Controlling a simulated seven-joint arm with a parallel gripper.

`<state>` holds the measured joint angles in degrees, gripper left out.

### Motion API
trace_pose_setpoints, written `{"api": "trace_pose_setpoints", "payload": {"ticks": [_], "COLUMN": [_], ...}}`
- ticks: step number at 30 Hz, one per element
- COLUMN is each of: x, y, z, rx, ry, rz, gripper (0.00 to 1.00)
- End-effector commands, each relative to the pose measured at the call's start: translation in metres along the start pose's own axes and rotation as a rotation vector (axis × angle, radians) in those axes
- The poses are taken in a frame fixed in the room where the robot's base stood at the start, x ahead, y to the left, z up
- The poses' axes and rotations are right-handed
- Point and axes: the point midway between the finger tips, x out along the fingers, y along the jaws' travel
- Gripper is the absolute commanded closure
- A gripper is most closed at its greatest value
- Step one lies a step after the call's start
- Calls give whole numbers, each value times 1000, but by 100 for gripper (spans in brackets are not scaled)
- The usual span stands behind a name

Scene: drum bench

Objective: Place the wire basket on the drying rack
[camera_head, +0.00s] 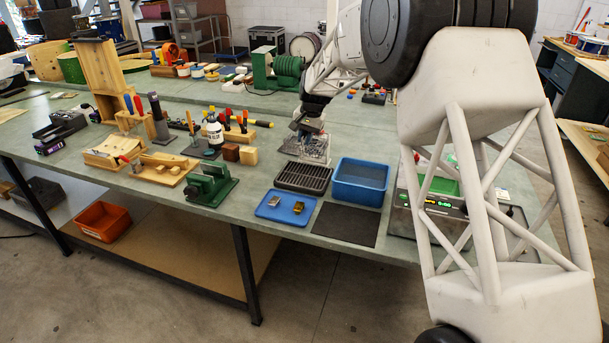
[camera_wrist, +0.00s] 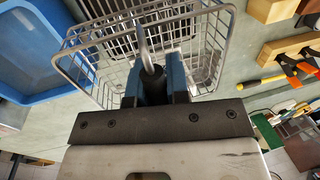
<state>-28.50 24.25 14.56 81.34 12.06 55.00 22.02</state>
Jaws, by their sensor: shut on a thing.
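The wire basket (camera_head: 314,150) is a silver wire-mesh box just behind the drying rack. My gripper (camera_head: 307,126) is above it and shut on its upright handle, which has a dark grip. In the wrist view the basket (camera_wrist: 213,50) spreads out beyond my gripper (camera_wrist: 160,82), whose blue fingers close on the dark grip. I cannot tell whether the basket touches the bench. The drying rack (camera_head: 303,178) is a black slatted tray and looks empty.
A blue tub (camera_head: 361,182) stands right of the rack and shows in the wrist view (camera_wrist: 30,45). A blue tray (camera_head: 286,208) with two small blocks and a dark mat (camera_head: 346,224) lie in front. Wooden blocks (camera_head: 240,154) and a green vise (camera_head: 211,185) are left.

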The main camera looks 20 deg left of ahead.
Motion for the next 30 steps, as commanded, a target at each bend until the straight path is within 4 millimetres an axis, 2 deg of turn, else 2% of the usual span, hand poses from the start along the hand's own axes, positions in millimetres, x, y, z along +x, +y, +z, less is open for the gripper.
{"api": "trace_pose_setpoints", "payload": {"ticks": [4, 16, 25, 30], "x": [2, 6, 39, 50], "y": [-6, -5, 2, 4], "z": [2, 2, 2, 2], "rx": [-1, 0, 0, -1], "ry": [0, -1, -2, 0], "rz": [0, 0, 1, 0], "gripper": [100, 100, 100, 100]}}
